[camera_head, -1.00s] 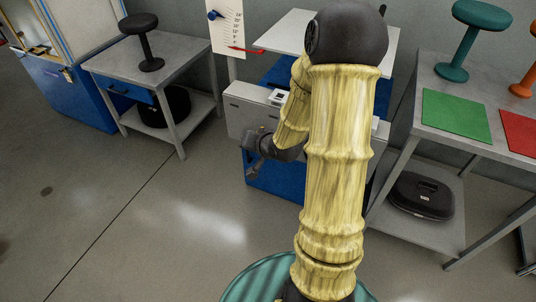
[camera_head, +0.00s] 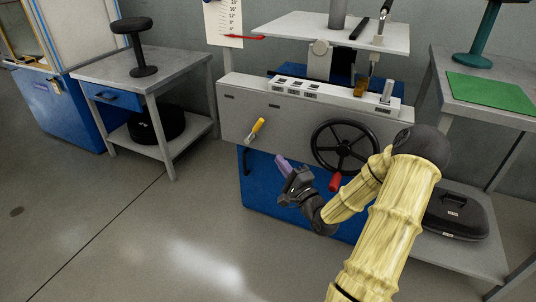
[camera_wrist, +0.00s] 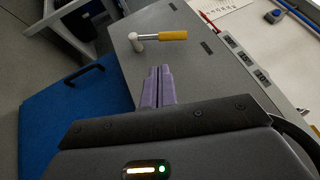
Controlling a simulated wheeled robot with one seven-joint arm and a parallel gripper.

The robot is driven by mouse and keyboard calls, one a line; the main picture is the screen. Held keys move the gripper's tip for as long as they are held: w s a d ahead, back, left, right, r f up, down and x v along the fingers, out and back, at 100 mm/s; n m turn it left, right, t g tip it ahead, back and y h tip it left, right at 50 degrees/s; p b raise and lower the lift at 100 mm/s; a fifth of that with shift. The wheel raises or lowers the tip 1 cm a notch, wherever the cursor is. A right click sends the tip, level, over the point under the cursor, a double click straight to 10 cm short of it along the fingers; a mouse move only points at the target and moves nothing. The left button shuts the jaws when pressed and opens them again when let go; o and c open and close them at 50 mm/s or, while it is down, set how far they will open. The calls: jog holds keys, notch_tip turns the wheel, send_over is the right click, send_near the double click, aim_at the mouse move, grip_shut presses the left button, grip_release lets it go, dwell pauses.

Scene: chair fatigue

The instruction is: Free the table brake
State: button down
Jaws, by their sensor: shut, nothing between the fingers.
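A short lever with a yellow grip (camera_head: 257,128) sits on the left part of the machine's light grey front panel (camera_head: 232,108). Its grip slants up to the right from a pale pivot. In the wrist view the yellow lever (camera_wrist: 172,36) lies level, with its pale pivot at its left end. My gripper (camera_head: 281,160) has purple fingers, closed together with nothing between them. It is below and right of the lever in the head view, apart from it. In the wrist view the closed fingers (camera_wrist: 160,72) point toward the lever across a gap.
A black handwheel (camera_head: 343,147) with a red handle (camera_head: 335,181) is on the panel right of the lever, close to my arm. A white plate (camera_head: 290,28) stands above. A side table (camera_head: 100,66) is left, with open floor in front.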

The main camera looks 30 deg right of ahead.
jog(key=s+d+f+m+t+h+b, duration=0.1)
jog(key=s+d+m+t+b, duration=0.1)
jog(key=shift+d+f+m+h, duration=0.35)
jog(key=shift+d+m+h, duration=0.05)
jog(key=shift+w, duration=0.1)
jog(key=p, duration=0.1)
send_near(255, 129)
jog(key=w+d, duration=0.1)
jog(key=w+d+r, duration=0.1)
jog(key=d, duration=0.1)
jog(key=w+d, duration=0.1)
jog(key=d, duration=0.1)
jog(key=shift+w+d+r, duration=0.15)
jog(key=shift+w+r, duration=0.05)
jog(key=shift+w, duration=0.2)
jog(key=w+a, duration=0.1)
jog(key=a+r, duration=0.1)
jog(key=shift+w+a+r, duration=0.3)
jog(key=shift+w, duration=0.1)
